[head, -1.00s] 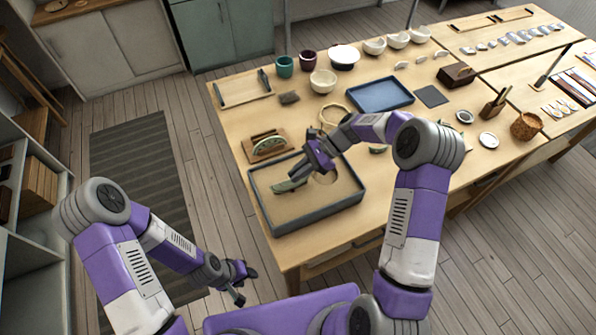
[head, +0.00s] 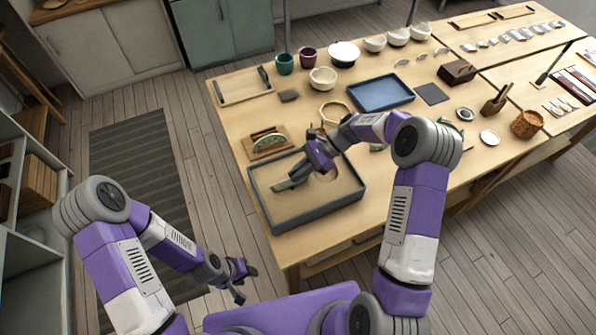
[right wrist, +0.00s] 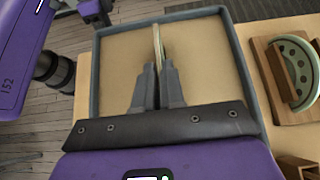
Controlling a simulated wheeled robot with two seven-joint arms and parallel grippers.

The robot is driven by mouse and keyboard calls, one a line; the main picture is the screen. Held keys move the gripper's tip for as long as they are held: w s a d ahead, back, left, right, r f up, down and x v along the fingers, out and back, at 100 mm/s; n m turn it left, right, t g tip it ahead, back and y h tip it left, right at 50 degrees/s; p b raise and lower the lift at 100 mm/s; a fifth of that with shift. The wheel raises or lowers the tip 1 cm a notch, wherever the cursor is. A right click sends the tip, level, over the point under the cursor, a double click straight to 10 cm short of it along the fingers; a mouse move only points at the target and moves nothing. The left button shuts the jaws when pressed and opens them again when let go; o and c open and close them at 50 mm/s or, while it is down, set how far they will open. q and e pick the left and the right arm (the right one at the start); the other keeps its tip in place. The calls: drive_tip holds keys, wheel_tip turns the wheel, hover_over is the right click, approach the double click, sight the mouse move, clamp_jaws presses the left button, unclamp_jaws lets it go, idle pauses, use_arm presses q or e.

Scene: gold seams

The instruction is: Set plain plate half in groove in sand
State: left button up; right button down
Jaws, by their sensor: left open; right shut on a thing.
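The plain plate half (head: 292,182) is grey-green and is held in my right gripper (head: 308,170) above or at the sand of the grey-rimmed tray (head: 340,206). In the right wrist view the plate half (right wrist: 158,42) shows as a thin pale edge standing upright between the shut fingers (right wrist: 158,75). I cannot tell whether its lower edge touches the sand. A darker patch in the sand, partly behind my right gripper, may be the groove. My left gripper (head: 245,282) is open and empty, low in front of the table.
Behind are a wooden ring (head: 323,113), a blue tray (head: 380,95), cups and bowls.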

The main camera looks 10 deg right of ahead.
drive_tip(key=shift+f, duration=0.2)
idle(0.6)
drive_tip(key=c, duration=1.1)
unclamp_jaws()
drive_tip(key=shift+c, duration=0.2)
drive_tip(key=shift+o, duration=0.3)
drive_tip(key=o, duration=0.4)
drive_tip(key=shift+r+p, duration=2.35)
drive_tip(key=shift+r, duration=0.7)
